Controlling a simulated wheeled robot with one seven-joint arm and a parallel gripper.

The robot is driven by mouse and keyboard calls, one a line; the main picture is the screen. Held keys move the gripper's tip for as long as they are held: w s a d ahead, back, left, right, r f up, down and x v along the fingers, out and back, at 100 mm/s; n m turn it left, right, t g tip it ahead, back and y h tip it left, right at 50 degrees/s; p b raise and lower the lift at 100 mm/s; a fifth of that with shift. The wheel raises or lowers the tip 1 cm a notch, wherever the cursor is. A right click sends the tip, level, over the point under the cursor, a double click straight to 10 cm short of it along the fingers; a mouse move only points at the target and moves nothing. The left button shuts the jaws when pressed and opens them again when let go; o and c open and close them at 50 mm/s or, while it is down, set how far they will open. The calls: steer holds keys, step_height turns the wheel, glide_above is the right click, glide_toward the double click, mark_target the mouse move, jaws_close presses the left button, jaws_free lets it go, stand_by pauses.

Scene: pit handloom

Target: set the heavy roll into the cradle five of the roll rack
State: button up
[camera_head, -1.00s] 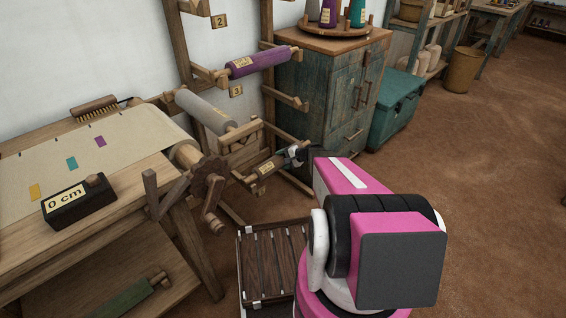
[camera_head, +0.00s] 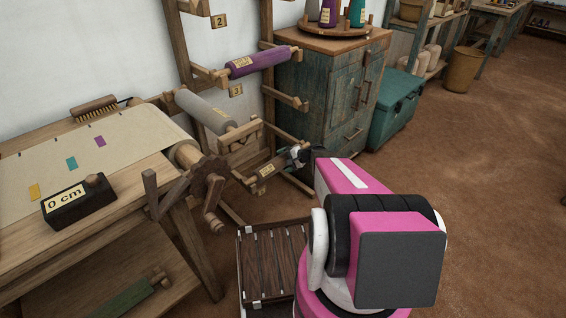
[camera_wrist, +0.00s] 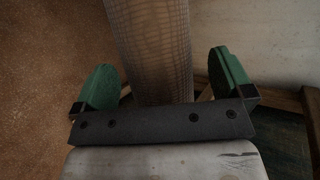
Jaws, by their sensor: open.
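My gripper (camera_head: 293,157) is low beside the front of the wooden roll rack (camera_head: 268,105), at the end of a short brown roll or bar with a pale tag (camera_head: 267,170). In the wrist view a grey-brown, finely woven roll (camera_wrist: 150,45) runs away between the two green-padded fingers (camera_wrist: 162,82). The fingers are spread, with a gap visible on each side of it. I cannot tell from the head view whether the roll rests fully in a cradle. Number plates 2 (camera_head: 219,21) and 3 (camera_head: 236,90) show; no plate five is readable.
A purple roll (camera_head: 258,62) and a grey roll (camera_head: 203,108) lie on higher rack arms. The loom (camera_head: 100,185) with its toothed wheel (camera_head: 190,188) stands left. A teal cabinet (camera_head: 330,95) stands behind; the floor at right is open.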

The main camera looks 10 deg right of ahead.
steer(key=v, duration=1)
steer(key=s+a+r+n+g+h, duration=0.3)
steer(key=s+a+r+n+h, duration=0.1)
steer(key=s, duration=0.4)
steer(key=s+a+r+n+g+h, duration=0.3)
steer(key=s+r+h, duration=0.3)
steer(key=s, duration=0.3)
steer(key=shift+s+a+r+n, duration=0.2)
steer(key=shift+a+r+n, duration=0.1)
steer(key=shift+a+n, duration=0.55)
steer(key=shift+d, duration=0.1)
